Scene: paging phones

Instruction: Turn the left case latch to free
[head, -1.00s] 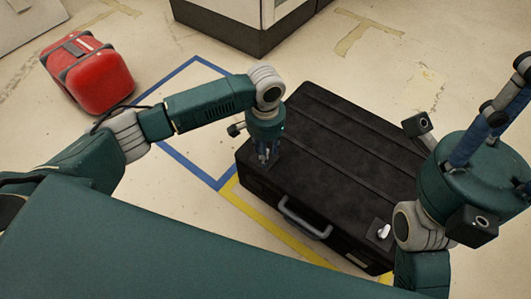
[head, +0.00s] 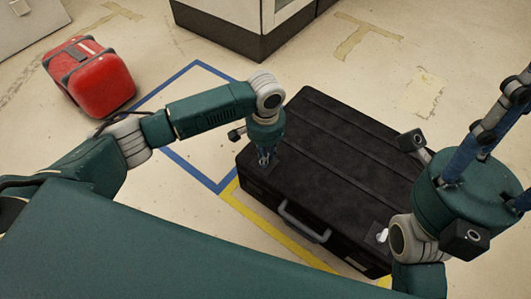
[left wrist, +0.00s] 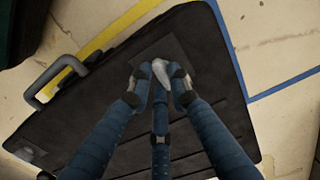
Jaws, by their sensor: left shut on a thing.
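A black case (head: 340,150) lies flat on the floor, and it also fills much of the left wrist view (left wrist: 110,120). My left gripper (head: 265,160) points down at the case's near left corner. In the left wrist view its blue fingers (left wrist: 160,82) are closed around the white left case latch (left wrist: 160,71), which sits on a dark plate. The fingers hide part of the latch, so its exact turn is unclear. The right latch (head: 382,236) is white and sits near the case's front right corner. My right gripper (head: 500,120) is at the right edge, its fingertips cut off.
The case has a grey handle (head: 304,222) on its front side. A red case (head: 105,85) stands at the upper left. A cabinet (head: 245,35) stands at the back. Blue and yellow tape marks the floor, with free floor at the upper right.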

